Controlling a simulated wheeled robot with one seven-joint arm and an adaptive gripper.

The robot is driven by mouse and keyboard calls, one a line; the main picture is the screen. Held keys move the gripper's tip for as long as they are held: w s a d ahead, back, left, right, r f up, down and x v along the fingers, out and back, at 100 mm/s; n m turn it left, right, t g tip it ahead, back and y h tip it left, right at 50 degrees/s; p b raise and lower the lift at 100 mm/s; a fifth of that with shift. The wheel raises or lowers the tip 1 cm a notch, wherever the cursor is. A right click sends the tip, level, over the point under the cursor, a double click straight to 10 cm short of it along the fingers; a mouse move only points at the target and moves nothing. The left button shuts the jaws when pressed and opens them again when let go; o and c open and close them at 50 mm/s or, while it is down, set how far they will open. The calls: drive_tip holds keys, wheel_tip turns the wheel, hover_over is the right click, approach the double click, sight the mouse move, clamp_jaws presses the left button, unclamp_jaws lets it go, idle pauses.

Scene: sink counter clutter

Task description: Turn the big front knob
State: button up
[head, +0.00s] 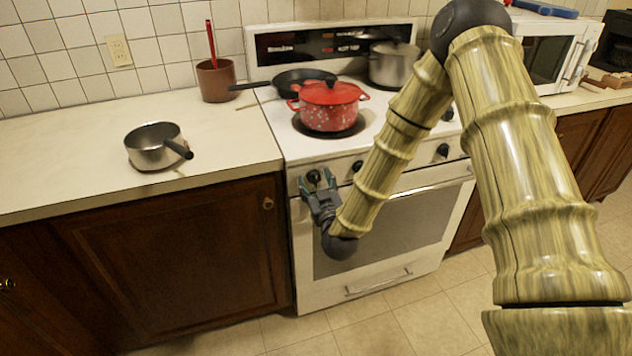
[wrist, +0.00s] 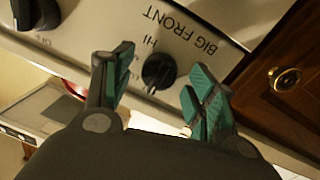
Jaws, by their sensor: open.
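The big front knob (wrist: 158,71) is a round black knob on the white stove panel. The upside-down label BIG FRONT shows beside it in the wrist view. In the head view the knob (head: 314,176) is the leftmost on the stove front. My gripper (head: 317,178) is at this knob, its fingers spread. In the wrist view my gripper (wrist: 160,65) has one teal-padded finger on each side of the knob, with a visible gap to both. I cannot tell how deep the fingertips reach.
Another black knob (wrist: 35,12) is close by on the panel. The oven handle (head: 430,188) runs below. A red pot (head: 330,104), a black pan (head: 290,82) and a steel pot (head: 393,65) stand on the stove. A saucepan (head: 153,146) is on the left counter.

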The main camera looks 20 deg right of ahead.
drive_tip(key=shift+w, duration=0.2)
drive_tip(key=c, duration=1)
drive_tip(key=shift+m+b, duration=0.5)
drive_tip(key=shift+m, duration=1)
drive_tip(key=o, duration=1)
drive_tip(key=shift+s, duration=0.1)
